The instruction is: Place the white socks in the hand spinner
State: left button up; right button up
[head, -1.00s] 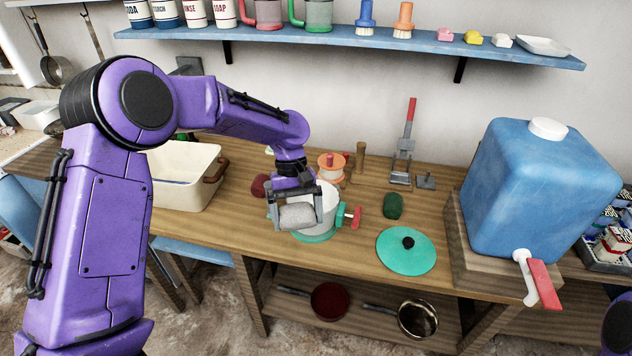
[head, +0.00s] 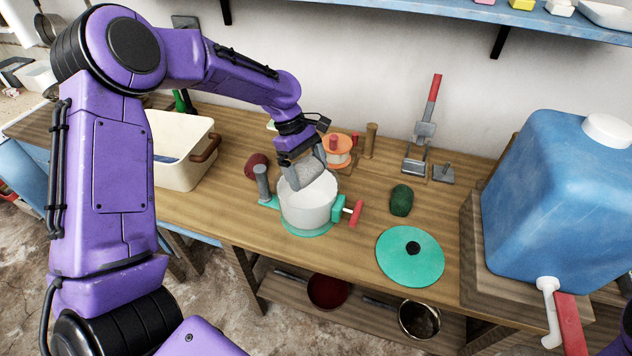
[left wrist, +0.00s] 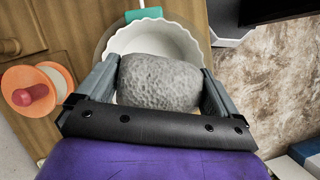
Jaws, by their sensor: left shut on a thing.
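The white socks are a pale grey-white rolled bundle (head: 318,183), held between the fingers of my left gripper (head: 308,174). In the left wrist view the bundle (left wrist: 160,82) fills the space between both fingers. The hand spinner (head: 307,210) is a white tub on a teal base with a red crank handle on its right. Its open top is under the bundle, which is at the far part of the rim; I cannot tell if they touch. The left wrist view shows the tub's scalloped rim (left wrist: 192,48) beyond the bundle. My right gripper is out of view.
A teal lid (head: 410,256) with a black knob lies on the table at right. A dark green bundle (head: 401,200) and a dark red bundle (head: 256,166) lie near the spinner. A cream basin (head: 180,170) stands left, a blue water tank (head: 550,200) right.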

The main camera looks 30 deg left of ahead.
aim_at(310, 200)
pick_arm(q)
jog(key=shift+f+b, duration=0.55)
jog(key=shift+f, duration=0.25)
notch_tip(310, 200, down, 10)
jog(key=shift+w+d+p, duration=0.1)
jog(key=shift+d+p, duration=0.05)
jog(key=shift+p, duration=0.3)
jog(key=o, duration=0.8)
jog(key=shift+f, duration=0.1)
jog(key=shift+c, duration=0.2)
jog(key=b+v, duration=0.1)
jog(key=v, duration=1.1)
